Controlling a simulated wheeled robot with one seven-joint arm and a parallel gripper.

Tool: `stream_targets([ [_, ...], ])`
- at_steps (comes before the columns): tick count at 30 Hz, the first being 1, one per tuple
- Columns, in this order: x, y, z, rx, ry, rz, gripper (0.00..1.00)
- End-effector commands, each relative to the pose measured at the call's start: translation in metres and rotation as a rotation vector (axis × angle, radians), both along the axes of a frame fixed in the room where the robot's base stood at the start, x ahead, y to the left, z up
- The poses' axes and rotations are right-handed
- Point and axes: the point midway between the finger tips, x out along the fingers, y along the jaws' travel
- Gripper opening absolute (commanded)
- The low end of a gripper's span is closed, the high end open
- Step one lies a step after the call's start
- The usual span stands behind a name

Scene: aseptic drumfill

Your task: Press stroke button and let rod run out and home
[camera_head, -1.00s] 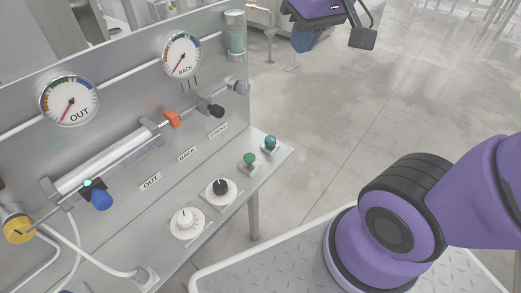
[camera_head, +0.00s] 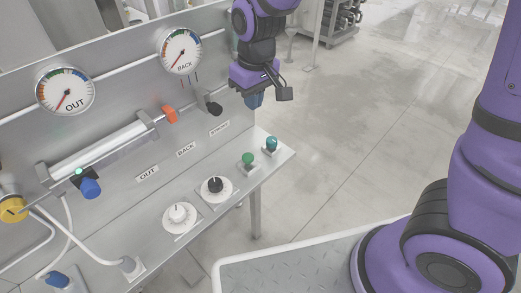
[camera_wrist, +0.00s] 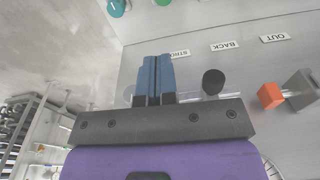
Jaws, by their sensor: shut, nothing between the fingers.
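The green button (camera_head: 248,160) and the teal button (camera_head: 271,146) stand upright at the right end of the steel shelf. The STROKE label (camera_head: 219,129) is on the panel above them; the fingers partly cover it in the wrist view. The silver cylinder with its rod (camera_head: 105,148) runs along the panel, with an orange block (camera_head: 170,115) and a black knob (camera_head: 214,108) at its right. My gripper (camera_head: 254,101) is shut and empty, beside the panel's right edge, above and apart from the buttons. Its blue fingers (camera_wrist: 155,62) show together in the wrist view.
A white dial (camera_head: 180,216) and a black dial (camera_head: 216,188) sit on the shelf, left of the buttons. OUT (camera_head: 66,91) and BACK (camera_head: 181,51) gauges hang above. A blue knob (camera_head: 90,188) and yellow fitting (camera_head: 12,209) are at left. Open floor lies right of the shelf.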

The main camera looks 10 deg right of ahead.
Motion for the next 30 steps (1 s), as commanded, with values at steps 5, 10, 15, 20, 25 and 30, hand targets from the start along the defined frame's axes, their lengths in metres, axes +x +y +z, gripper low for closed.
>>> stream_targets([
  [5,0.001,0.022,-0.027,-0.024,0.022,0.045,0.0],
  [10,0.002,0.03,-0.038,-0.034,0.028,0.061,0.0],
  [15,0.002,0.031,-0.039,-0.034,0.028,0.063,0.0],
  [20,0.002,0.03,-0.039,-0.034,0.028,0.063,0.0],
  [25,0.002,0.03,-0.045,-0.035,0.029,0.062,0.0],
  [30,0.002,0.031,-0.068,-0.036,0.032,0.062,0.0],
])
